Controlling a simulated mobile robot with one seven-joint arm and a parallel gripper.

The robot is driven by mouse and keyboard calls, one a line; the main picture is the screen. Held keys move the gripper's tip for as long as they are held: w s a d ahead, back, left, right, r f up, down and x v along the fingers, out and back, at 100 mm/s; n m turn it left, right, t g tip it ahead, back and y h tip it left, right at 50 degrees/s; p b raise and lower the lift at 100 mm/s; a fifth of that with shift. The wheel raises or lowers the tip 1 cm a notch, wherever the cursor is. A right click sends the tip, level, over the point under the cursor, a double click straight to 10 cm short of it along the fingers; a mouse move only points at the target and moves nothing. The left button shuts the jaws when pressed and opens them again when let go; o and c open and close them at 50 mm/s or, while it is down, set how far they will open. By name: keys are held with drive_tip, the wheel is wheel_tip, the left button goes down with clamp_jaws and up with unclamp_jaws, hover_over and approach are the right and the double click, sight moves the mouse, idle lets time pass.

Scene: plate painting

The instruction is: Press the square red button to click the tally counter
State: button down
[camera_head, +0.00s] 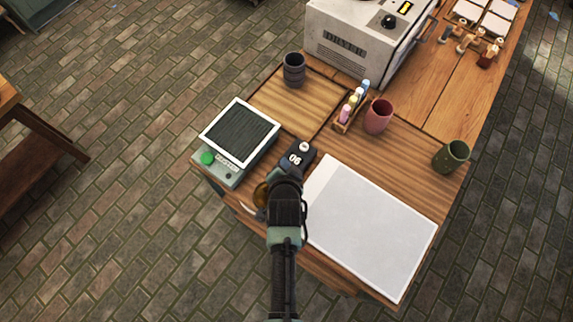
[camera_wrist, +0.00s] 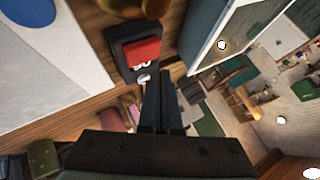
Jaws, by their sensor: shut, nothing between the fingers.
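The tally counter (camera_head: 297,157) is a small dark device near the table's front edge, with "06" on its display and a pale round knob at its far end. In the wrist view the counter (camera_wrist: 119,42) carries a square red button (camera_wrist: 143,50). My arm hides the button in the head view. My gripper (camera_wrist: 161,76) is shut and empty, its fingertips near the counter's knob end, just below the button in the picture. Whether the fingers touch the counter cannot be told. In the head view my gripper (camera_head: 287,178) covers the counter's near part.
A scale with a dark top and green button (camera_head: 207,158) stands left of the counter. A white board (camera_head: 370,230) lies to the right. A brown round object (camera_head: 261,194) sits close by. Small bottles (camera_head: 352,103), a red cup (camera_head: 378,116) and a dryer (camera_head: 355,45) stand farther back.

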wheel_tip(320, 180, up, 4)
drive_tip(key=p, duration=0.3)
drive_tip(key=shift+r, duration=0.15)
idle(0.7)
drive_tip(key=w+r+n+t, duration=0.1)
drive_tip(key=w+r+t, duration=0.1)
drive_tip(key=w+r, duration=0.35)
drive_tip(key=w+r+n+t+b, duration=0.1)
drive_tip(key=w+r, duration=0.1)
drive_tip(key=r, duration=0.7)
drive_tip(key=w+r+n+t, duration=0.1)
drive_tip(key=w+r+t, duration=0.1)
drive_tip(key=w+r, duration=0.35)
wheel_tip(320, 180, up, 21)
drive_tip(key=n+t+b, duration=0.1)
drive_tip(key=n+t, duration=0.1)
drive_tip(key=t, duration=0.2)
drive_tip(key=s+r+n+t, duration=0.1)
drive_tip(key=s+r+t, duration=0.2)
drive_tip(key=s+r, duration=0.3)
drive_tip(key=s+r+n+t+b, duration=0.1)
drive_tip(key=s+r+t, duration=0.2)
drive_tip(key=r, duration=1.1)
drive_tip(key=s+r+n+t, duration=0.2)
drive_tip(key=s+r+t, duration=0.1)
drive_tip(key=s+r, duration=0.7)
drive_tip(key=shift+d+r+b, duration=0.15)
drive_tip(key=shift+b, duration=0.15)
